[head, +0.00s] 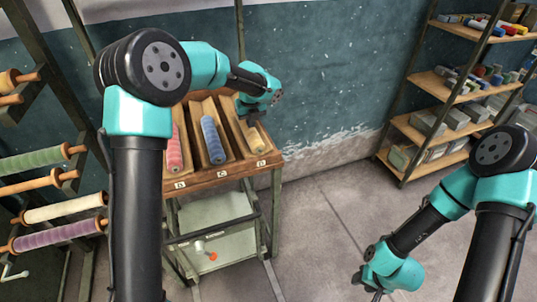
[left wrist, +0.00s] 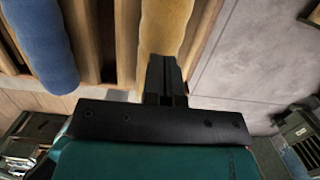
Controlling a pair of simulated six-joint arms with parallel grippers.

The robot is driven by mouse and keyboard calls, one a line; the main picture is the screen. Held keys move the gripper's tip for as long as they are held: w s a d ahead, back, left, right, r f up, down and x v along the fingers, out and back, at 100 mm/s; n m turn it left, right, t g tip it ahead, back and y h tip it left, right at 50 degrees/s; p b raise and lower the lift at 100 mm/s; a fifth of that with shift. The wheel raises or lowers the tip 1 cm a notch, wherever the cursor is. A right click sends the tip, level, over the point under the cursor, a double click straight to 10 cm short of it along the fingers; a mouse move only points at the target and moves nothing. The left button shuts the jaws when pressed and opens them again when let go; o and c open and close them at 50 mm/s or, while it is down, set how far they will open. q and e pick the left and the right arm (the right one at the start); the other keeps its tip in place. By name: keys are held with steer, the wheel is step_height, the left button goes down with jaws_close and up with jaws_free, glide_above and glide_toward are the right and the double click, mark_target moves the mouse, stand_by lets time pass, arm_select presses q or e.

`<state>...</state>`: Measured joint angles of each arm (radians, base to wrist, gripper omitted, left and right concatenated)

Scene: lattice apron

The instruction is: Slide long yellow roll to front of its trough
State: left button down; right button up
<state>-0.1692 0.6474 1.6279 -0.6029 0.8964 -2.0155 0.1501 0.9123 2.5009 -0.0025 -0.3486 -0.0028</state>
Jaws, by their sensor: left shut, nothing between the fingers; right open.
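The yellow roll (head: 256,139) lies in the right-hand trough of the sloped wooden rack (head: 225,176). Its lower end shows near the front, and my left gripper hides its upper part. My left gripper (head: 251,116) is shut and empty, over the yellow roll. In the left wrist view its closed fingers (left wrist: 164,78) overlap the yellow roll (left wrist: 166,25); I cannot tell whether they touch it. My right gripper (head: 374,294) is open and empty, low at the bottom edge, far from the rack, with its fingertips partly cut off.
A blue roll (head: 212,140) lies in the middle trough and a red roll (head: 174,150) in the left one. Wooden dividers stand between them. A rack of spools (head: 60,208) stands at the left, shelves (head: 437,125) at the right. Floor between is clear.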

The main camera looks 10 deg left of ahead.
arm_select(q)
steer(key=s+d, duration=1)
steer(key=s, duration=0.5)
steer(key=shift+s+d, duration=0.1)
